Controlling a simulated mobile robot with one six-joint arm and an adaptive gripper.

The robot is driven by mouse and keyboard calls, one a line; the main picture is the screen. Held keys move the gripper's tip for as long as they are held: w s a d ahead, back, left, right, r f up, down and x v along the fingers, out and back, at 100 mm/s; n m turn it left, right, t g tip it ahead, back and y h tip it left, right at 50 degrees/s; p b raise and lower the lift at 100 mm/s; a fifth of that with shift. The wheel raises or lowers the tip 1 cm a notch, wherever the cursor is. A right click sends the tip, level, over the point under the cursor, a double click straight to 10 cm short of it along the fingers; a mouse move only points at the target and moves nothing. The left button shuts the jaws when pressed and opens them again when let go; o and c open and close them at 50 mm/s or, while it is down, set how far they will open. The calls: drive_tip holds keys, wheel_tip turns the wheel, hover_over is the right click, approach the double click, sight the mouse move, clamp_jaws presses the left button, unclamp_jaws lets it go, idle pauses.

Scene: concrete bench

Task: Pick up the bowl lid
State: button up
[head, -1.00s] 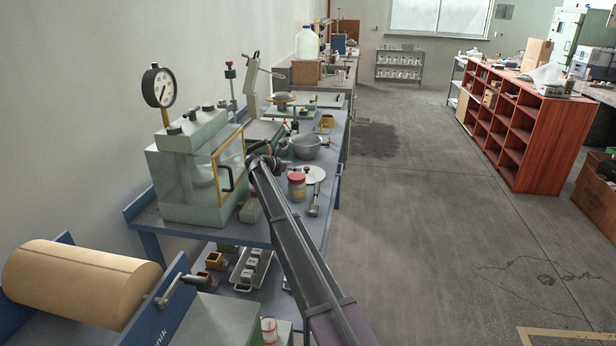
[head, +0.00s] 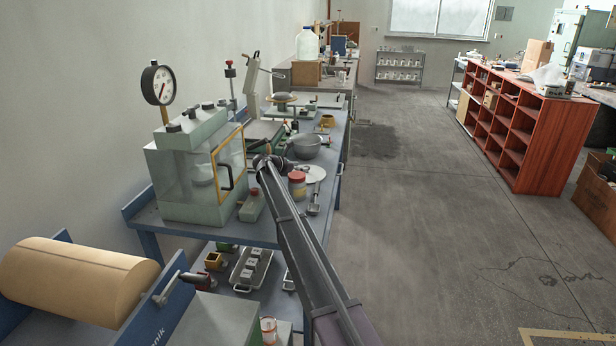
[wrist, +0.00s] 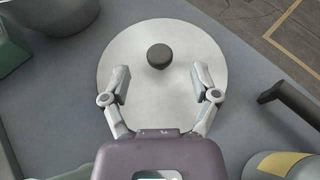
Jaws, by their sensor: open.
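The bowl lid is a round pale disc (wrist: 160,105) with a dark round knob (wrist: 159,56) at its middle, lying on the blue-grey bench. In the head view the lid (head: 314,173) shows beside the jar, partly hidden by it. My gripper (wrist: 160,80) is open over the lid, its two fingers spread to either side with the knob between and a little beyond the fingertips. Nothing is held. In the head view my arm hides most of the gripper. A grey metal bowl (head: 305,147) stands just behind the lid; its edge shows in the wrist view (wrist: 60,14).
A red-capped jar (head: 297,185) stands close in front of the lid, and a dark-handled tool (wrist: 288,98) lies to its right in the wrist view. A glass-fronted tank (head: 192,170) stands left of my arm. The bench edge is close on the right.

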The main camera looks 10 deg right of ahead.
sight(315, 173)
drive_tip(key=shift+b+x, duration=0.75)
drive_tip(key=shift+x, duration=1.25)
drive_tip(key=shift+s+f, duration=0.1)
drive_tip(key=shift+f, duration=0.05)
clamp_jaws()
